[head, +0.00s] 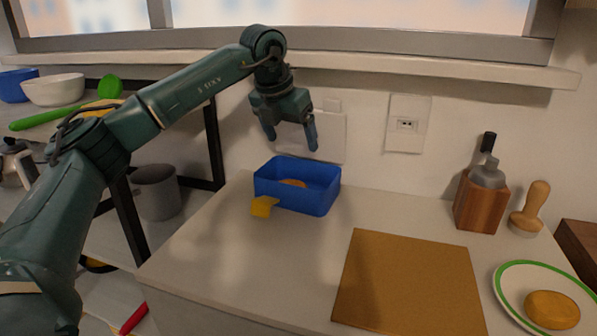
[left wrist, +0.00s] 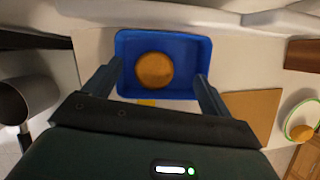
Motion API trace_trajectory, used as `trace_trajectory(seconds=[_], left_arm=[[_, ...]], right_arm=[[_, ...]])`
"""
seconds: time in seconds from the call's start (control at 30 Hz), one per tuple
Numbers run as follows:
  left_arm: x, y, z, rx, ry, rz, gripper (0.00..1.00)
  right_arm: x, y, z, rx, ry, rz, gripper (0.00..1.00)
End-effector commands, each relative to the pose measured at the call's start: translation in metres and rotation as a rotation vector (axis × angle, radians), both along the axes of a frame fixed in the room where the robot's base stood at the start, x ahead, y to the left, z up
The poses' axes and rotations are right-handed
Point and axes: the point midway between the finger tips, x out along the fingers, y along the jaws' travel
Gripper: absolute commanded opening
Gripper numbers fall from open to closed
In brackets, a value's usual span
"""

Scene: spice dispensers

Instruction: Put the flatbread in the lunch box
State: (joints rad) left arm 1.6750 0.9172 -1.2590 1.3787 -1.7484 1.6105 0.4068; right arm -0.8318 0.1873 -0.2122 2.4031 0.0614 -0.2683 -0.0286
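The blue lunch box (head: 298,199) stands open on the counter near the wall; it also shows in the left wrist view (left wrist: 205,52). A round, flat brown piece that looks like the flatbread (left wrist: 154,69) lies inside on the box floor. In the head view only a bit of it (head: 293,183) shows over the front wall. My left gripper (head: 290,138) is above the box, pointing down, its two fingers apart with nothing between them. In the left wrist view its fingers (left wrist: 158,74) frame the box. My right gripper is not in view.
A small yellow piece (head: 264,206) is at the box's front left. A brown board (head: 409,283) lies to the right. A green-rimmed plate (head: 513,276) holds a golden-brown bread-like piece (head: 551,309). A wooden holder (head: 481,202) and a wooden-handled tool (head: 530,208) stand behind.

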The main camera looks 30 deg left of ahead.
Motion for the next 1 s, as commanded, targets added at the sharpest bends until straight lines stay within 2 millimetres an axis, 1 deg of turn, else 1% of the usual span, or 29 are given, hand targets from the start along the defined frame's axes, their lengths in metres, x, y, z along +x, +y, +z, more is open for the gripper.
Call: trace_trajectory(seconds=[0.03,0.13,0.37,0.47,0.57,0.8,0.9,1.0], left_arm=[[0.0,0.0,0.0,0.0,0.0,0.0,0.88],[0.0,0.0,0.0,0.0,0.0,0.0,0.96],[0.0,0.0,0.0,0.0,0.001,0.0,0.96],[-0.002,0.0,0.006,0.0,0.0,0.0,0.96],[-0.007,0.0,0.018,0.0,-0.001,0.0,0.96],[-0.027,0.0,0.069,0.0,-0.004,0.0,0.96],[-0.035,0.001,0.089,0.0,-0.004,0.0,0.96],[-0.042,0.001,0.104,0.0,-0.002,0.0,0.96]], right_arm=[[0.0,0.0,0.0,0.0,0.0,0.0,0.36],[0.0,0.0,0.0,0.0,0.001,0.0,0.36],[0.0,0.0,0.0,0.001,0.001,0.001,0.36],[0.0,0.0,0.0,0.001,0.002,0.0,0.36],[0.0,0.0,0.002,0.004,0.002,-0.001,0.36],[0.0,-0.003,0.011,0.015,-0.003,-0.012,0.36],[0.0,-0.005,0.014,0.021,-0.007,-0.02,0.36],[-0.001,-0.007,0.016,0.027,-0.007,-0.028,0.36]])
